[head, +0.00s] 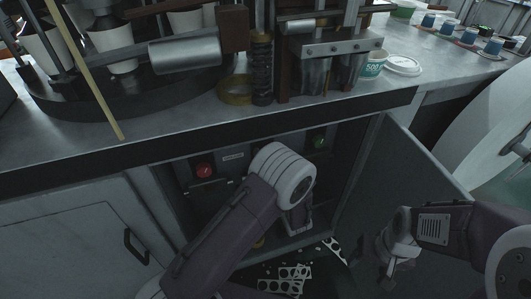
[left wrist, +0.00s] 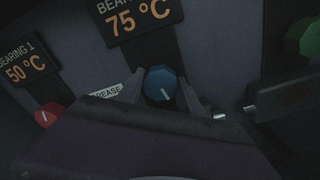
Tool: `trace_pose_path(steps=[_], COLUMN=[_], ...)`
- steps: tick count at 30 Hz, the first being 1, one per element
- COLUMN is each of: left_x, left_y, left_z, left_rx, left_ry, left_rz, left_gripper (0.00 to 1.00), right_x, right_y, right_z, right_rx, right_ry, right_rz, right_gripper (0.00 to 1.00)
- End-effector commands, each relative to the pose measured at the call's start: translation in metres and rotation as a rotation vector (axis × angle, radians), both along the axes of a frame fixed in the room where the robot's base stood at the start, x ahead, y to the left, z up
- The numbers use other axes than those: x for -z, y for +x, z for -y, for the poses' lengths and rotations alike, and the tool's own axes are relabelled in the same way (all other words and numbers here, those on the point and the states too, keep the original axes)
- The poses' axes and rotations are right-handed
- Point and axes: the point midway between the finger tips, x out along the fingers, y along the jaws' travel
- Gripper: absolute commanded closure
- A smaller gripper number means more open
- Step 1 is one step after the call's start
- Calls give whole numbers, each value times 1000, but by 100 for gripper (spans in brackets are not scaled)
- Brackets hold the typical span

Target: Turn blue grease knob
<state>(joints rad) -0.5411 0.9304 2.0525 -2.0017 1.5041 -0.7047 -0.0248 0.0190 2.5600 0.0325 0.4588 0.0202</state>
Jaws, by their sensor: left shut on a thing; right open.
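The blue grease knob (left wrist: 161,84) shows in the left wrist view, with a white pointer line on its face. A label reading "GREASE" (left wrist: 106,91) is to its left. My left gripper (left wrist: 160,92) is shut on the knob, with a finger on each side of it. In the head view my left arm reaches into the open cabinet under the counter and hides the knob and the left fingertips. My right gripper (head: 381,262) is open and empty, low at the right in front of the open cabinet door.
A red knob (head: 204,170) and a green knob (head: 318,142) flank my left arm inside the cabinet. Displays read 75 °C (left wrist: 140,16) and 50 °C (left wrist: 27,66). The cabinet door (head: 400,180) stands open at the right. Punched sheet scraps (head: 287,279) lie below. Machinery and cups stand on the counter (head: 200,112).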

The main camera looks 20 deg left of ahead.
Motion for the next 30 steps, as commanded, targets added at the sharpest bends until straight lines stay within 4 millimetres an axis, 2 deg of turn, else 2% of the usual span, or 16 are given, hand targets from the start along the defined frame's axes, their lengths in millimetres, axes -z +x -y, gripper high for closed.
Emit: trace_pose_path(steps=[16,17,18,19,27,30], left_x=[2,2,2,2,1,-1], left_y=[0,0,0,0,0,-6], left_z=[0,0,0,0,0,5], left_rx=[0,0,0,0,0,2], left_ry=[22,22,22,21,21,21], left_rz=[-18,-18,-18,-17,-16,-15], left_gripper=[97,51,40,35,35,35], right_x=[-3,-3,-3,-3,-4,-7], right_y=[0,0,0,0,0,0], right_z=[0,0,0,0,0,0], right_rx=[0,0,0,0,0,0], right_ry=[0,0,0,0,0,0], right_rz=[0,0,0,0,0,0], right_gripper=[35,35,35,35,35,35])
